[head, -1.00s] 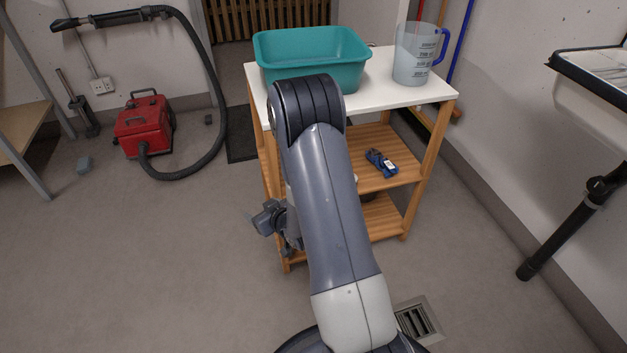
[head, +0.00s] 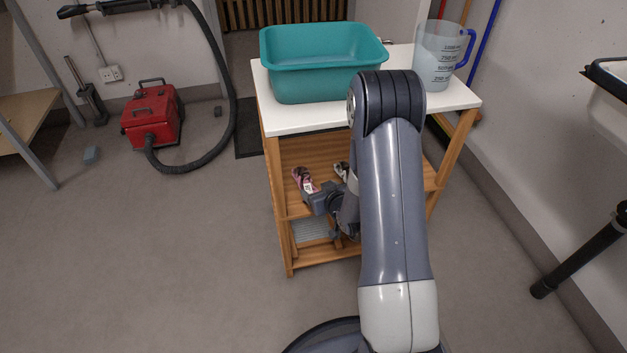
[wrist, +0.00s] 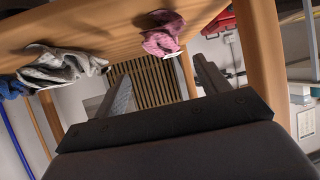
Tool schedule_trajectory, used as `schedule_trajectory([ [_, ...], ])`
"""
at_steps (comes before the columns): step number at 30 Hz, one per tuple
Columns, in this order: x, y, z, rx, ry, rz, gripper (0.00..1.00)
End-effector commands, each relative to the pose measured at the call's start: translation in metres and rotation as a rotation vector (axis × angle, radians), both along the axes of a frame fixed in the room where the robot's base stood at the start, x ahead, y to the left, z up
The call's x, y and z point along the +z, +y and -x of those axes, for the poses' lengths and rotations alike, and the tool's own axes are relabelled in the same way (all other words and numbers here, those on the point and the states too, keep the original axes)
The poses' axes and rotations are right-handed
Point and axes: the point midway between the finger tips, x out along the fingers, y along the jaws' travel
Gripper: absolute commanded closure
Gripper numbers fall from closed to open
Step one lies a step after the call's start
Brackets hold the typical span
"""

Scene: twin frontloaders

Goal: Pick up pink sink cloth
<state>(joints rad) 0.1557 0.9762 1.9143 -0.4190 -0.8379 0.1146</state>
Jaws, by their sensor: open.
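The pink cloth (head: 303,180) lies crumpled at the left front of the middle wooden shelf of the trolley, with a pale label on it. It also shows near the top centre of the wrist view (wrist: 162,38). My gripper (head: 320,203) is at the shelf's front edge, just in front of the pink cloth in the head view. In the wrist view the two fingers (wrist: 165,85) are spread with nothing between them, and the pink cloth is beyond them. My arm hides part of the shelf.
A grey-white cloth (wrist: 60,66) lies beside the pink one, with a blue cloth (wrist: 12,88) further along. The trolley's white top (head: 308,117) holds a teal basin (head: 325,78) and a measuring jug (head: 440,58). Wooden legs (head: 277,190) flank the shelf. Floor at left is open.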

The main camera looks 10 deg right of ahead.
Motion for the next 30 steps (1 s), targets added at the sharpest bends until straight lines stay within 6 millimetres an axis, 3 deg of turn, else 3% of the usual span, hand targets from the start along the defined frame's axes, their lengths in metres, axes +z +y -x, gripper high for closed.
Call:
schedule_trajectory([
  [3,-0.012,0.004,-0.017,0.002,-0.001,0.000,0.30],
  [11,-0.022,0.009,-0.035,0.001,0.000,0.000,0.30],
  [19,-0.041,0.018,-0.067,0.000,0.000,-0.001,0.30],
  [30,-0.042,0.019,-0.073,0.000,0.000,-0.001,0.32],
])
